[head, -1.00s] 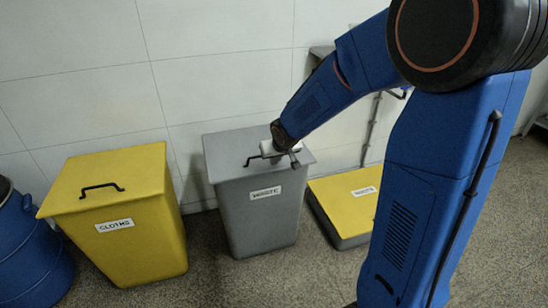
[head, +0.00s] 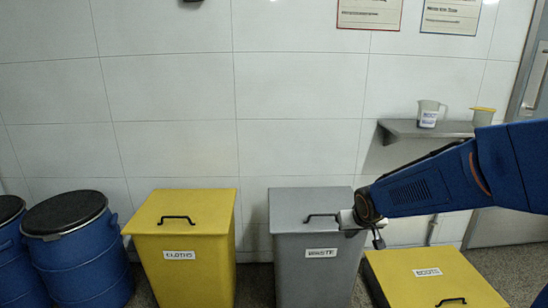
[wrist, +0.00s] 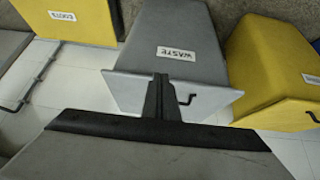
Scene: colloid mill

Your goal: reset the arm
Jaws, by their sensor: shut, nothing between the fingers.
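My arm reaches in from the right in the head view, and my gripper (head: 350,222) is at its end, by the right side of the grey waste bin (head: 310,268). In the wrist view my gripper's dark fingers (wrist: 158,90) are shut together and empty. There they overlap the grey bin (wrist: 172,30) and its lid edge; I cannot tell the gap between them. The bin's lid is down, with a dark handle (head: 321,215) on top.
A yellow cloths bin (head: 182,265) stands left of the grey bin, with blue drums (head: 75,260) beyond. A low yellow-lidded bin (head: 435,277) lies under my arm at right. A wall shelf (head: 428,129) holds a jug (head: 430,112) and a yellow-topped cup (head: 483,117).

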